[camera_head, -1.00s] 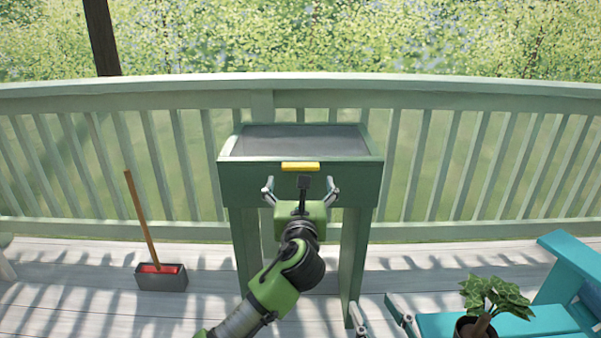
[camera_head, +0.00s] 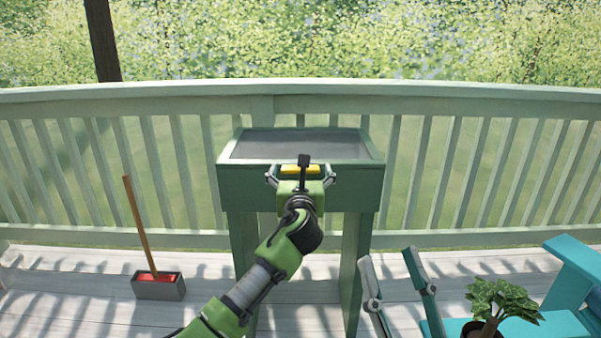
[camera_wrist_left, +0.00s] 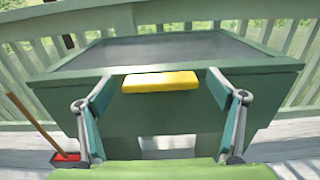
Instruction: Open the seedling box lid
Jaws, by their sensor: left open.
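The seedling box (camera_head: 240,185) is a dark green box on legs with a grey panel lid (camera_head: 300,144) in a green frame. The lid lies shut. A yellow handle (camera_head: 299,169) sits at its front edge and also shows in the left wrist view (camera_wrist_left: 160,82). My left gripper (camera_head: 300,176) is open in front of the box. In the left wrist view its fingers (camera_wrist_left: 160,88) stand on both sides of the handle, with gaps between. My right gripper (camera_head: 389,255) is open and empty, low in front of the box's right leg.
A grey dustpan-like box (camera_head: 160,289) with a wooden stick (camera_head: 140,225) stands on the deck at left. A potted plant (camera_head: 503,303) and a teal chair (camera_head: 575,262) are at lower right. A green railing (camera_head: 480,105) runs behind.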

